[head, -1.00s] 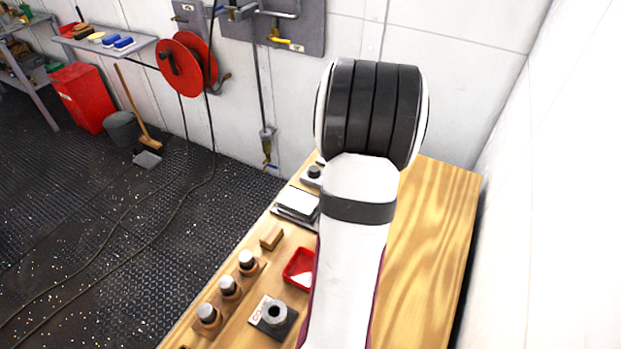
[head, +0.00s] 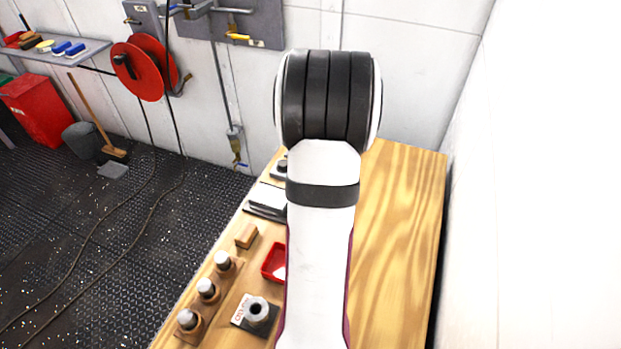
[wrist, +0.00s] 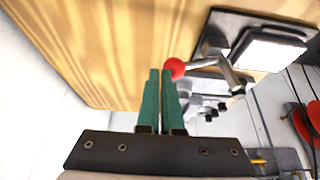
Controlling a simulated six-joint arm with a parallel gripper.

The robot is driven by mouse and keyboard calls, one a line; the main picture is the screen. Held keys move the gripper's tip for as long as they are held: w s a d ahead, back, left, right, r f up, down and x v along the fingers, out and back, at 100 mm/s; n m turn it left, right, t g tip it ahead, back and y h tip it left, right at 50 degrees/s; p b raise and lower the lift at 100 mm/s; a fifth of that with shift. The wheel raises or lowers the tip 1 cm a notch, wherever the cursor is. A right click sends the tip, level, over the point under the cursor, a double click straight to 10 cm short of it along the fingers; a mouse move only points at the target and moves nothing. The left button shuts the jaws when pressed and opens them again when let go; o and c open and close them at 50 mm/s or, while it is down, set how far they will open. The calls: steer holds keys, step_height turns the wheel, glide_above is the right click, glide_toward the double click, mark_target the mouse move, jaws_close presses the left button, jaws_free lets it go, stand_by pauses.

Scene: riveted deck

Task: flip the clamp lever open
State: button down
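The clamp lever (wrist: 201,63) shows in the wrist view as a pale metal rod with a red ball knob (wrist: 174,68) at its end. The rod runs right to a bent metal link on the grey clamp (wrist: 232,80). My gripper (wrist: 160,72) has two green fingers, close together with only a thin gap and nothing seen between them. Its tips are right beside the red knob in the picture; I cannot tell whether they touch it. In the head view my arm hides the gripper and the lever.
The wooden bench (head: 400,230) is bare on the right, beside a white wall. On its left are a black-and-silver block (head: 267,200), a red tray (head: 274,262), a small wooden block (head: 246,236), several capped pegs (head: 207,290) and a dark ring fixture (head: 258,311).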

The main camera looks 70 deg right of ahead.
steer(key=shift+a, duration=0.1)
steer(key=s+a+r, duration=0.5)
steer(key=s+r, duration=0.2)
steer(key=r, duration=0.2)
steer(key=shift+r, duration=0.2)
